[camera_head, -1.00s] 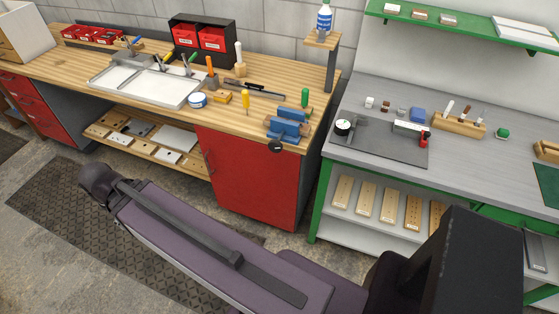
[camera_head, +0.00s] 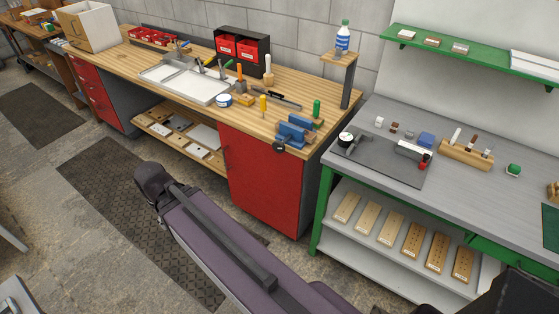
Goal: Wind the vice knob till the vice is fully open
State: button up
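The blue vice (camera_head: 296,131) is mounted at the right front corner of the wooden workbench (camera_head: 170,95). Its dark round knob (camera_head: 279,147) sticks out at the front edge, above the red cabinet. How far its jaws are apart is too small to tell. My arm stretches across the lower middle of the head view, apart from the vice and below the bench. My gripper is not visible; nothing touches the knob.
A green-framed grey table (camera_head: 470,190) stands to the right. Open floor with dark mats (camera_head: 120,210) lies in front of the bench.

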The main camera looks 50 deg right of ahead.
aim_at(278, 148)
jog(key=k, duration=0.7)
jog(key=z, duration=2.1)
jog(key=i, duration=0.55)
jog(key=u, duration=0.15)
